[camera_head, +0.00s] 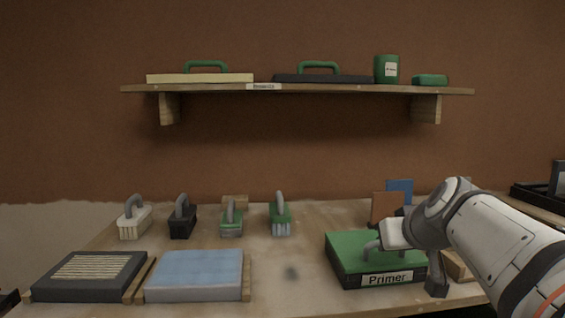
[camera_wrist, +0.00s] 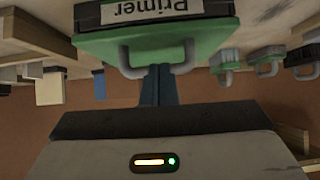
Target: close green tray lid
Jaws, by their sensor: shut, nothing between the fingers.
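The green tray (camera_head: 345,262) stands at the right front of the bench, with a "Primer" label on its front. Its green lid (camera_head: 350,240) lies over it, looking flat; I cannot tell whether a small gap is left under it. A grey handle (camera_head: 371,248) stands on the lid, partly hidden by my gripper. In the wrist view, which is upside down, the lid (camera_wrist: 208,40) and grey handle (camera_wrist: 190,60) show close ahead. My gripper (camera_wrist: 160,72) is shut and empty, its fingertips at the handle between its two legs; contact is unclear.
A blue pad (camera_head: 195,272) and a dark slatted tray (camera_head: 90,272) lie front left. Several handled brushes (camera_head: 280,215) stand behind them. Brown and blue boards (camera_head: 387,208) stand behind the green tray. A wall shelf (camera_head: 300,89) hangs above. The bench middle is clear.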

